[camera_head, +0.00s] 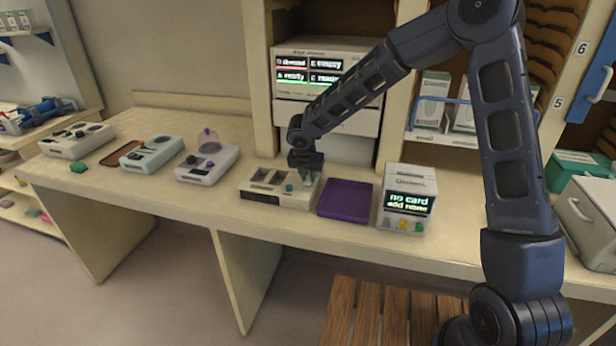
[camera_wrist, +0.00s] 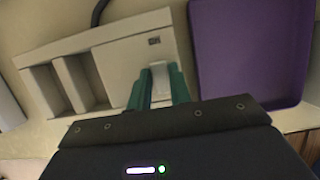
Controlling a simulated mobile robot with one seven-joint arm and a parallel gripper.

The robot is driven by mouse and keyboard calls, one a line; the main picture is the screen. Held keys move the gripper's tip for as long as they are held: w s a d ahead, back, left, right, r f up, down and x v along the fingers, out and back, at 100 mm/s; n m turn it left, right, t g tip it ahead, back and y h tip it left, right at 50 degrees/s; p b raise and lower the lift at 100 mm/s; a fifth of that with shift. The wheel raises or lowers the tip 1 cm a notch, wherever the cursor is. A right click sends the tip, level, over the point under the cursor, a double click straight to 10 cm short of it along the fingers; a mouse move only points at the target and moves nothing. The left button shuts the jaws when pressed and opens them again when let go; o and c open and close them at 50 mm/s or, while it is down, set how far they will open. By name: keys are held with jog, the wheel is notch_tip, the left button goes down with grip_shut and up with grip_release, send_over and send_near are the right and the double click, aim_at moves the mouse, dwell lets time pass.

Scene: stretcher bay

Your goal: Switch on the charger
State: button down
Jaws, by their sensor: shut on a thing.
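The charger (camera_head: 262,194) is a low cream box with two dark bays, on the counter in the head view. In the wrist view, the charger (camera_wrist: 112,68) shows its empty bays at the left and a pale switch lever (camera_wrist: 159,73) at the right. My gripper (camera_head: 306,181) is down at the charger's right end. In the wrist view, the green fingertips of my gripper (camera_wrist: 159,88) are shut on the lever, one on each side. The lever's lower part is hidden between the fingers. A small dark mark sits on the charger just beyond the lever.
A purple tray (camera_head: 345,199) lies close right of the charger. Beyond it stands a box with a lit screen (camera_head: 408,200) reading "no card". Several devices, including one with a purple knob (camera_head: 207,163), stand to the left. A wooden slatted seat (camera_head: 375,313) is below the counter.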

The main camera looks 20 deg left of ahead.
jog(key=shift+w+g, duration=0.3)
jog(key=shift+g, duration=0.75)
jog(key=shift+w+g, duration=0.25)
jog(key=shift+g, duration=0.8)
jog(key=c, duration=1.3)
grip_release()
jog(key=shift+r, duration=0.1)
jog(key=r, duration=1)
jog(key=shift+w+r, duration=0.25)
